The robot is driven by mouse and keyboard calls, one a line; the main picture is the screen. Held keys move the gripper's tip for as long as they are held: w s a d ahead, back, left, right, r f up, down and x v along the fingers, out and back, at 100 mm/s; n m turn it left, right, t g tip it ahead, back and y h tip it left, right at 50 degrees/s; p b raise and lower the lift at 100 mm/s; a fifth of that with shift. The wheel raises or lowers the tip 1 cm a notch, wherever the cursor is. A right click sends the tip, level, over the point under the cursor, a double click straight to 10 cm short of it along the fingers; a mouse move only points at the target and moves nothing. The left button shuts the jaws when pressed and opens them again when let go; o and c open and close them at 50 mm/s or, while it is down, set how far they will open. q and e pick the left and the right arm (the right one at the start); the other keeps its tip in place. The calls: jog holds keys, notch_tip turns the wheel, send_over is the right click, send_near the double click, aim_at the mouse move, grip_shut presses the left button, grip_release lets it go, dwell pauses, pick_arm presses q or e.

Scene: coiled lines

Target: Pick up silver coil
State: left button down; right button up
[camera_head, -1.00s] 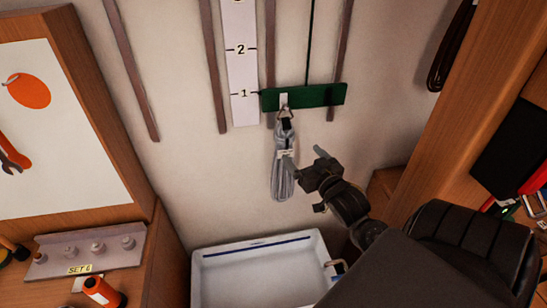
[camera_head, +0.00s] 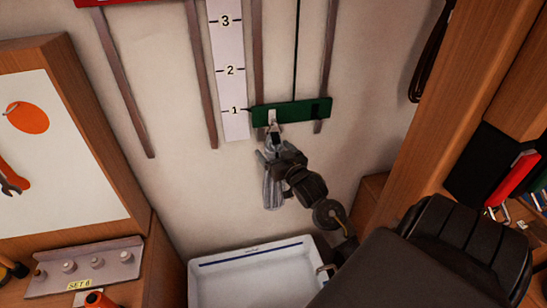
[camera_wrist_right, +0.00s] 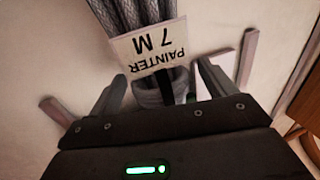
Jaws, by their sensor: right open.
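The silver coil (camera_head: 273,192) is a grey bundle of line hanging upright from a hook on the green bar (camera_head: 291,112) against the wall. In the right wrist view the coil (camera_wrist_right: 148,12) carries a white tag (camera_wrist_right: 148,45) reading "PAINTER 7 M". My right gripper (camera_head: 268,154) is at the upper part of the coil and hides some of it. In the wrist view its two fingers stand apart on either side of the coil's bound neck, with gaps showing. My left gripper is not in view.
A numbered white scale (camera_head: 229,75) and brown strips run up the wall. A white basin (camera_head: 200,266) stands below the coil. A wooden post (camera_head: 435,120) and a shelf with tools are at right; a peg rack (camera_head: 128,266) is at left. Bare wall lies left of the coil.

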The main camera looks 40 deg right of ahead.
jog(key=shift+w+d, duration=0.1)
jog(key=shift+w, duration=0.35)
jog(key=shift+s, duration=0.1)
grip_shut()
